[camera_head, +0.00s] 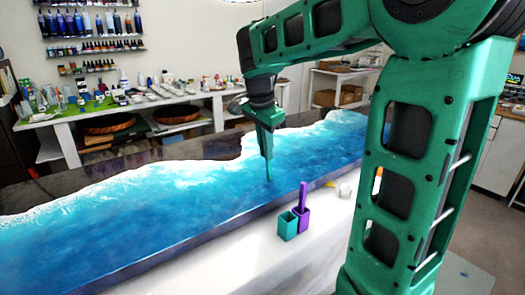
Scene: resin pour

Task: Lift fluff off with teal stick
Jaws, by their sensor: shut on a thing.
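My gripper (267,148) is over the blue and white resin table top (120,216), pointing down. It is shut on a thin teal stick (268,171), which hangs upright from the jaws. The stick's lower end is at or just above the blue resin; I cannot tell whether it touches. The fluff is too small to make out in this view.
A teal cup (288,226) and a purple cup (303,218) with a purple stick (303,195) stand on the white surface (235,265) along the resin's near edge. A crumpled white thing (345,190) and a small yellow thing (330,184) lie right of them.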

